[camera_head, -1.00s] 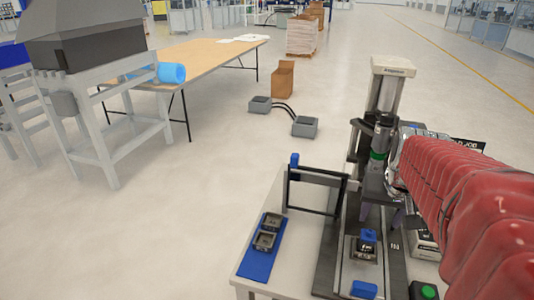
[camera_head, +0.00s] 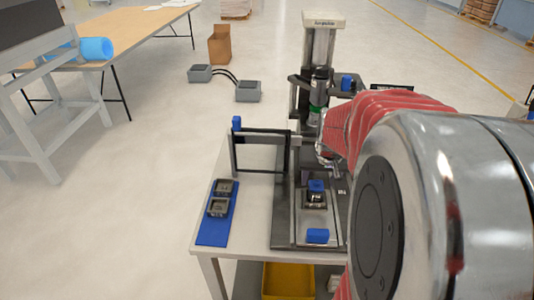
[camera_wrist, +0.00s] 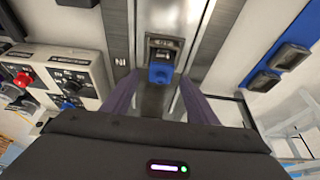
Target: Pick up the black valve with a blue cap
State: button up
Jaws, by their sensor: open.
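The black valve with a blue cap (camera_head: 316,195) stands on the metal bed of the press machine in the head view. In the wrist view the valve (camera_wrist: 161,60) is near the top middle, its blue cap toward me. My gripper (camera_wrist: 157,80) is open, with a purple-grey finger on each side of the picture's middle. The valve lies between the lines of the fingers, toward and beyond their tips, and nothing is held. I cannot tell the gap in depth. In the head view my arm hides most of the gripper.
A blue tray (camera_head: 210,230) with two dark square parts (camera_head: 219,198) lies left of the press. The press column (camera_head: 314,60) rises behind. A control box (camera_wrist: 60,75) with knobs stands beside the bed.

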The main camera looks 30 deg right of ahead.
aim_at(317, 183)
jog(key=shift+x, duration=2.6)
jog(key=shift+a, duration=0.1)
jog(key=c, duration=1.2)
jog(key=shift+o, duration=0.2)
jog(key=shift+r, duration=0.1)
notch_tip(317, 183, up, 10)
jog(key=shift+f, duration=0.1)
